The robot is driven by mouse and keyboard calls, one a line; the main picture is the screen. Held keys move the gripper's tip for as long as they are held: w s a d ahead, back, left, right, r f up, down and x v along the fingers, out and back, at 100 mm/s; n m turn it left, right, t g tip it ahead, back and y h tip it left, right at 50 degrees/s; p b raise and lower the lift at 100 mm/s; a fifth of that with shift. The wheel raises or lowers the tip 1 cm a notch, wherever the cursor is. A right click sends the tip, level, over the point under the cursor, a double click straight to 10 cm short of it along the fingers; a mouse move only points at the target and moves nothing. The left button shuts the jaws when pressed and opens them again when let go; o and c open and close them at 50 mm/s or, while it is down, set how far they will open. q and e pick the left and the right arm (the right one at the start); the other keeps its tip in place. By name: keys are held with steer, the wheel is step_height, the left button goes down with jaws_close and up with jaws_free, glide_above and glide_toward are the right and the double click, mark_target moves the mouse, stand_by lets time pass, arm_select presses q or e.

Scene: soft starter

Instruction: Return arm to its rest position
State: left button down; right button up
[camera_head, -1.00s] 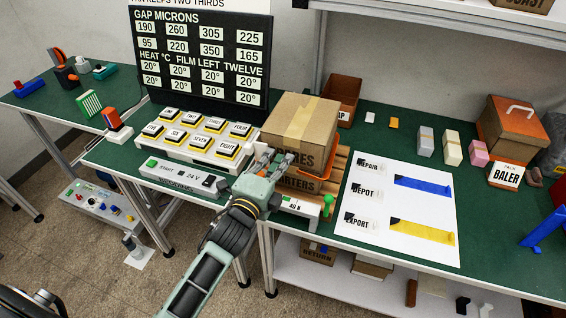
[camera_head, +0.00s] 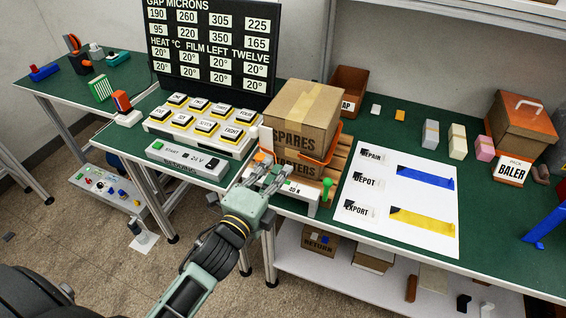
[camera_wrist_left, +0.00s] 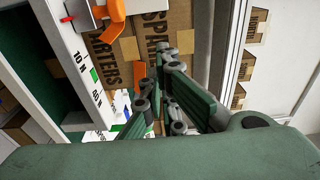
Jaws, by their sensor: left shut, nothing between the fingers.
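My left arm comes in from the lower left of the head view. Its gripper (camera_head: 272,178) is shut and empty, over the front edge of the bench by the white strip marked 40 N (camera_head: 300,193). Whether the fingers touch the box cannot be told. My right gripper is not in view.
A panel of yellow-edged buttons (camera_head: 204,124) and a START strip (camera_head: 187,160) lie left of the gripper. A white sheet with blue and yellow tapes (camera_head: 400,203) lies to the right. A lower shelf (camera_head: 340,265) holds boxes. Open floor lies front left.

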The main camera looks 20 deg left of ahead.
arm_select(q)
steer(key=s+a+f+n+g, duration=0.1)
steer(key=s+f+n+g, duration=0.25)
steer(key=f, duration=0.95)
steer(key=s+a+f+n+g+y, duration=0.15)
steer(key=s+f, duration=0.25)
steer(key=f, duration=0.9)
steer(key=s+f+n+g, duration=0.3)
steer(key=s+f, duration=0.1)
steer(key=f, duration=0.8)
steer(key=s+f+n+g, duration=0.3)
steer(key=s+f, duration=0.4)
steer(key=s, duration=0.4)
steer(key=s+f+n+g+b, duration=0.1)
steer(key=s+f+n+g, duration=0.2)
steer(key=s+f, duration=0.4)
steer(key=s+f+n+g, duration=0.2)
steer(key=s+f, duration=0.5)
steer(key=s, duration=0.8)
steer(key=shift+a+f+n+g, duration=0.4)
steer(key=shift+g, duration=0.1)
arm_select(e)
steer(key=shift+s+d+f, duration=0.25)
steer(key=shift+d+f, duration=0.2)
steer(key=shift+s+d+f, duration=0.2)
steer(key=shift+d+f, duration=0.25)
arm_select(q)
steer(key=shift+w, duration=0.1)
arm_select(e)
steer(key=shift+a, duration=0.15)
